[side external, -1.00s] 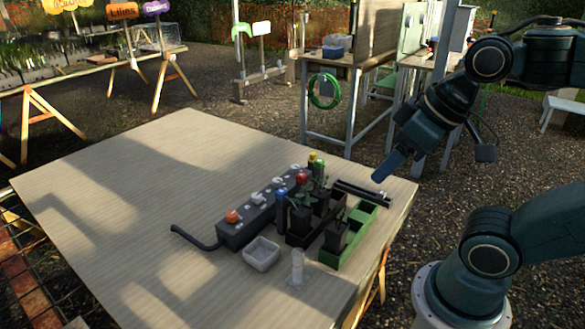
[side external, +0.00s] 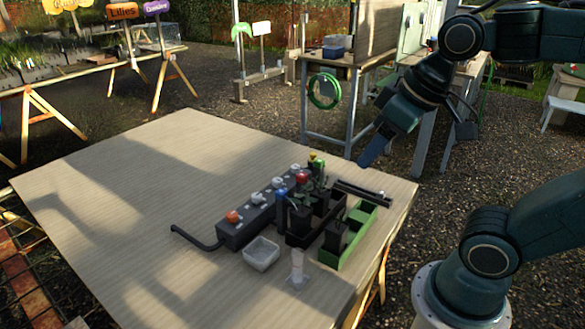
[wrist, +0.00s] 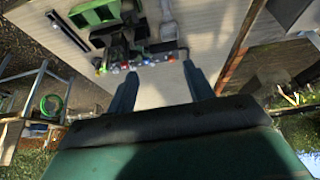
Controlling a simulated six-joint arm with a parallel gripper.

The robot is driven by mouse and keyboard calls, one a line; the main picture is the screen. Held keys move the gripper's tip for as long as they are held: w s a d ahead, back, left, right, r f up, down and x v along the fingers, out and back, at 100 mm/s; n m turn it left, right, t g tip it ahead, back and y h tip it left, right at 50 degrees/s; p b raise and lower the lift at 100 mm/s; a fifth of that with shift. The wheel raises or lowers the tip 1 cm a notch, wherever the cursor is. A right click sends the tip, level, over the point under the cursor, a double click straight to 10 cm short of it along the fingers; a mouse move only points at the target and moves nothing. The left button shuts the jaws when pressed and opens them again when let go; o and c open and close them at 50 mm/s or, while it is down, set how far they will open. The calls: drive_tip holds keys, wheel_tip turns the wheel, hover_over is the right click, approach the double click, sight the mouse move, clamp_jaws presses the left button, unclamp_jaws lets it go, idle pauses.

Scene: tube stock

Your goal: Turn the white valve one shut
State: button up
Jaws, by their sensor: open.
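A long dark manifold block (side external: 235,235) lies on the table with a row of knobs along its top. An orange knob (side external: 232,216) is nearest the front, then a white valve knob (side external: 257,198). Further white knobs sit behind it (side external: 278,182) and (side external: 295,168); I cannot tell which is valve one. My gripper (side external: 373,153) is in the air beyond the table's back right, well apart from the manifold. In the wrist view its two fingers (wrist: 160,88) are spread and empty, with the small knob row (wrist: 140,62) ahead of them.
Blue (side external: 281,192) and red (side external: 302,178) tops stand beside the manifold. The table's left half (side external: 120,205) is clear.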

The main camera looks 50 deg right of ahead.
drive_tip(key=w+d+r+g, duration=0.1)
drive_tip(key=w+r, duration=0.1)
drive_tip(key=w, duration=0.9)
drive_tip(key=n+g, duration=0.2)
drive_tip(key=g, duration=0.2)
hover_over(257, 195)
wheel_tip(257, 195, down, 19)
wheel_tip(257, 195, down, 14)
drive_tip(key=shift+r, duration=0.15)
